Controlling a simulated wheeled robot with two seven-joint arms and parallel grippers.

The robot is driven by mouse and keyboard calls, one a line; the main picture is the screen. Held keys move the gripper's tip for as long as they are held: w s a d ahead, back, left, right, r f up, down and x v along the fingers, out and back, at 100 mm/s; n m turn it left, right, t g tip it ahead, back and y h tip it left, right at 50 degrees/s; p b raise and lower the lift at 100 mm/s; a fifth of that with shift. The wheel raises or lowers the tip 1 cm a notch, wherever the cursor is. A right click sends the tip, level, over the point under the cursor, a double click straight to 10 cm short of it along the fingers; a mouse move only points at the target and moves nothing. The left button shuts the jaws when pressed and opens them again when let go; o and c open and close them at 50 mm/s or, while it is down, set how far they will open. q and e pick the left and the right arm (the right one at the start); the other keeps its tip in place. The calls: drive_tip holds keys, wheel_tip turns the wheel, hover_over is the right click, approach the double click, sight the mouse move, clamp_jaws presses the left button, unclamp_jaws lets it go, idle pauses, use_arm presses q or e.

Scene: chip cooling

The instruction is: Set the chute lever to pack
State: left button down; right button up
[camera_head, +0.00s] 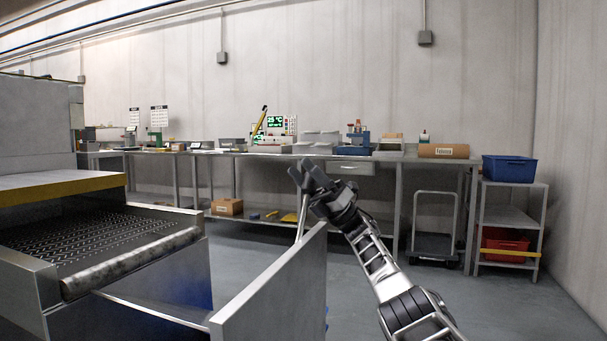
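A thin pale rod (302,219), which looks like the chute lever, rises beside the upper edge of a grey metal panel (272,295) in the foreground. Its upper end is hidden at my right gripper (305,172). The gripper's dark fingers point up and left, with a small gap between their tips. I cannot tell whether they are around the rod or only in front of it. No lever marking is readable. My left gripper is not in view.
A conveyor with a perforated bed (85,240) and a roller (130,264) stands at the left. A long bench (385,158) with instruments lines the back wall. A cart (435,240) and a shelf with a blue bin (508,169) stand at the right. Floor is open at the right.

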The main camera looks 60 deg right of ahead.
drive_tip(key=shift+r, duration=0.15)
wheel_tip(320, 180, up, 3)
drive_tip(key=shift+r+p, duration=0.1)
drive_tip(key=shift+p, duration=0.4)
drive_tip(key=shift+s+a+r, duration=0.1)
drive_tip(key=shift+a, duration=0.15)
drive_tip(key=s+a+r, duration=0.7)
drive_tip(key=a+r, duration=0.2)
drive_tip(key=a, duration=0.2)
drive_tip(key=shift+s+r+b, duration=0.2)
drive_tip(key=shift+s+b, duration=0.2)
